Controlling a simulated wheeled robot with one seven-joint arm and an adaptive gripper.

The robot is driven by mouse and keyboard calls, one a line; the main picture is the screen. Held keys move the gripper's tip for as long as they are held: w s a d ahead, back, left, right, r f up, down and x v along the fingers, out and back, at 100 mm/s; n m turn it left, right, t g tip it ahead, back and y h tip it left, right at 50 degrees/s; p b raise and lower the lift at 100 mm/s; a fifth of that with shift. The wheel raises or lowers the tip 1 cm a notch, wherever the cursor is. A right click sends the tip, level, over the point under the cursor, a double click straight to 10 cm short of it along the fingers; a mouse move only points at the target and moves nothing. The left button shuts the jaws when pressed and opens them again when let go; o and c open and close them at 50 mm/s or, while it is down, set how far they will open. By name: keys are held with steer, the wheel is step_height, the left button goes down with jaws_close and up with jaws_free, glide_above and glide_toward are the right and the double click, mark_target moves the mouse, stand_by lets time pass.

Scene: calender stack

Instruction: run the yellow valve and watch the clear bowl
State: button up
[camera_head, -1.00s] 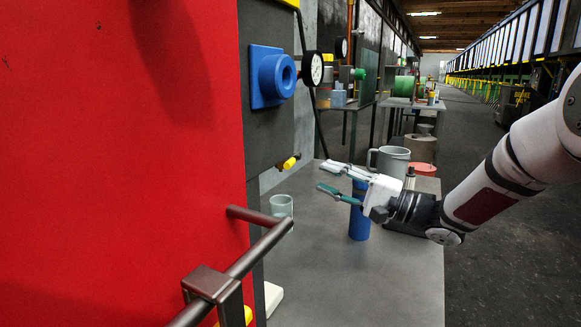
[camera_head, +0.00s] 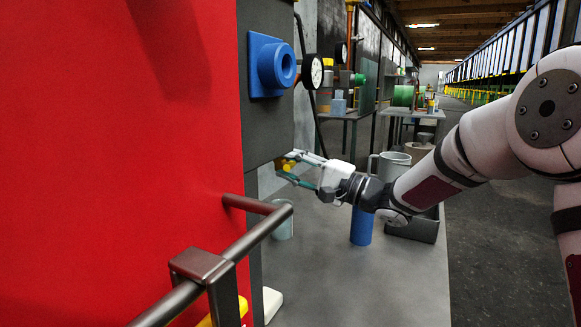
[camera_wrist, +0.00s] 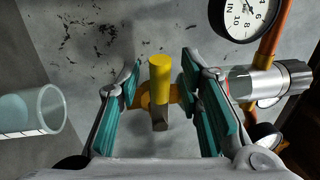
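The yellow valve (camera_wrist: 160,88) sticks out from the grey wall, its yellow handle upright in the wrist view. My gripper (camera_wrist: 160,112) is open around it, one teal-padded finger on each side, with gaps between the pads and the handle. In the head view my gripper (camera_head: 291,167) is at the wall beside the red panel and partly covers the valve (camera_head: 287,164). The clear bowl (camera_wrist: 32,110), a pale see-through cup, is at the left of the wrist view. In the head view the bowl (camera_head: 283,222) stands on the grey table below my gripper. Its contents cannot be made out.
A round gauge (camera_wrist: 242,14) and a silver cylindrical fitting (camera_wrist: 268,82) are right of the valve in the wrist view. A dark rail (camera_head: 235,258) and red panel (camera_head: 120,150) are at left. A blue cylinder (camera_head: 361,226) and grey mug (camera_head: 390,166) stand on the table.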

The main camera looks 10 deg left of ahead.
jaws_close()
steer(key=n+p, duration=0.2)
steer(key=shift+w+f+n+g+p, duration=0.1)
steer(key=shift+f+n+g+p, duration=0.2)
steer(key=shift+f+n+g, duration=0.1)
steer(key=shift+w+d+f+n+g+p, duration=0.1)
steer(key=shift+f+n+g+p, duration=0.2)
steer(key=shift+n, duration=0.55)
steer(key=shift+w+f+n+g+p, duration=0.1)
steer(key=shift+f+n+g+p, duration=0.25)
steer(key=shift+n, duration=0.5)
steer(key=shift+o, duration=0.9)
jaws_free()
steer(key=shift+d, duration=0.1)
